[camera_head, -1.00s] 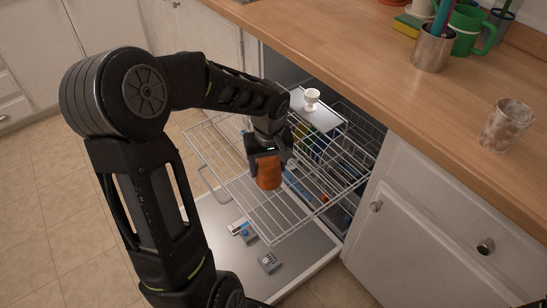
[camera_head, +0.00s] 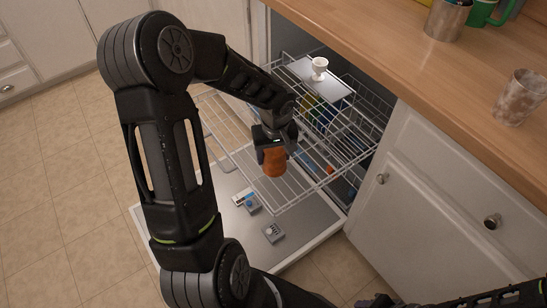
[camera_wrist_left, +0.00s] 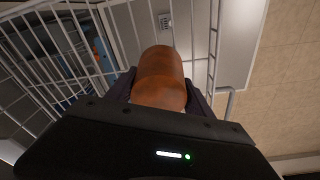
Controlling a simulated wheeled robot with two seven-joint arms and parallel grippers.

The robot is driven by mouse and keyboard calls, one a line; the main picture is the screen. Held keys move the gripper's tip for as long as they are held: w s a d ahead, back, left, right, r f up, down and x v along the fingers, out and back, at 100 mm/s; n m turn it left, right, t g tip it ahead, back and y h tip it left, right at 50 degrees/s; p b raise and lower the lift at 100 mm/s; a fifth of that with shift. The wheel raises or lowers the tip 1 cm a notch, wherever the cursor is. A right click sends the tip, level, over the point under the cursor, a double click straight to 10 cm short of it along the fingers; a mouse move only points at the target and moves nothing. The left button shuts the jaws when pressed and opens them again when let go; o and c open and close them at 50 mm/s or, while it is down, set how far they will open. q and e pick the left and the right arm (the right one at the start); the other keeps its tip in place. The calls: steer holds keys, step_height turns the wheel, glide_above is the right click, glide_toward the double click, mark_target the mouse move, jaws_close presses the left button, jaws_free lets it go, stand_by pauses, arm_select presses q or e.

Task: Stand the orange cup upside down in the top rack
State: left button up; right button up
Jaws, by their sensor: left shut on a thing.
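The orange cup (camera_head: 274,163) is held between the fingers of my left gripper (camera_head: 272,150), over the front part of the top rack (camera_head: 301,205). The rack is a white wire rack pulled out of the dishwasher. In the left wrist view, the orange cup (camera_wrist_left: 160,76) sits between the dark fingers, with the rack wires (camera_wrist_left: 112,30) around and beyond it. I cannot tell whether the cup touches the wires or which end is its opening. My right gripper is not clearly in view; only a dark part of my right arm shows at the bottom right.
A white egg cup (camera_head: 319,68) stands on a pale panel at the rack's back. A speckled tumbler (camera_head: 520,97) and a metal holder (camera_head: 446,18) stand on the wooden counter (camera_head: 400,40).

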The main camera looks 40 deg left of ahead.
arm_select(q)
steer(key=shift+f, duration=0.75)
steer(key=shift+f, duration=0.15)
steer(key=o, duration=1.5)
steer(key=shift+r, duration=0.3)
steer(key=r, duration=0.4)
steer(key=r+p, duration=0.1)
steer(key=r, duration=0.3)
steer(key=s+d+r+p, duration=0.1)
steer(key=r, duration=0.2)
steer(key=shift+r, duration=0.4)
